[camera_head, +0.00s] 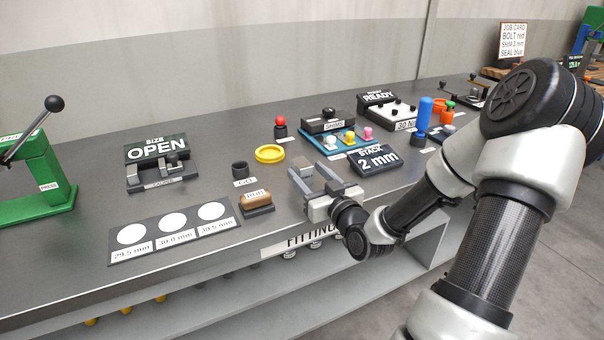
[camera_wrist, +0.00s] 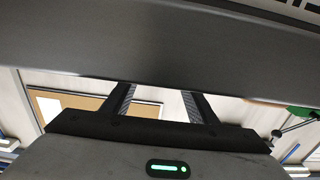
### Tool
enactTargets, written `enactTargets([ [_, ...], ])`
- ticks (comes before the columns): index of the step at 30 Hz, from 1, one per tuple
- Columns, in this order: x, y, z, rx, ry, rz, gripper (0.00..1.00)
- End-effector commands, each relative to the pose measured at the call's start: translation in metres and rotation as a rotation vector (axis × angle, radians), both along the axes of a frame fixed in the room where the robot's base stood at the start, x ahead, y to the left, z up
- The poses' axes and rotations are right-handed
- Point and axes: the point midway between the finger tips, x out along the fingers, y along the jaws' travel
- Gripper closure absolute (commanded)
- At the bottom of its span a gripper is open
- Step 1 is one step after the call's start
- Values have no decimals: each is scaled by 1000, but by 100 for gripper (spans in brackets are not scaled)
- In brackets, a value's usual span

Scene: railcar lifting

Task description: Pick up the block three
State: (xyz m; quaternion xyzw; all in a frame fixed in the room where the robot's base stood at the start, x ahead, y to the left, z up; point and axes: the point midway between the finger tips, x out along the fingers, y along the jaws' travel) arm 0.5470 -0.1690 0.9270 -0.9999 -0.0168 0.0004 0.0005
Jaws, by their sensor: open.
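No thing in view bears a label that I can read as block three, so I cannot tell which it is. In the wrist view my gripper (camera_wrist: 158,92) also shows spread, empty fingers below a broad dark surface.
A wooden-topped block (camera_head: 257,198), a dark cup (camera_head: 240,169) and a yellow ring (camera_head: 269,153) stand left of my gripper. A blue cylinder (camera_head: 425,113) stands right of the tray. A green press (camera_head: 40,180) is far left. Bare bench lies around the yellow ring.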

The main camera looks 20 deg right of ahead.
Motion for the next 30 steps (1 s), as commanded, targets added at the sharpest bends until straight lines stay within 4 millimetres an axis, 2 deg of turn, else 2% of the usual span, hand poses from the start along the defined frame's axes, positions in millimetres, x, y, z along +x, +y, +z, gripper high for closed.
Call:
enactTargets([
  [6, 34, -2, 1, 0, -3, 2, 47],
  [9, 43, -1, 1, 0, -2, 1, 47],
  [17, 46, -1, 2, -1, -1, 1, 47],
  [20, 46, -1, 2, -1, -1, 1, 60],
  [27, 46, -1, 2, -1, -1, 1, 100],
  [30, 46, -1, 3, -2, -3, 1, 100],
])
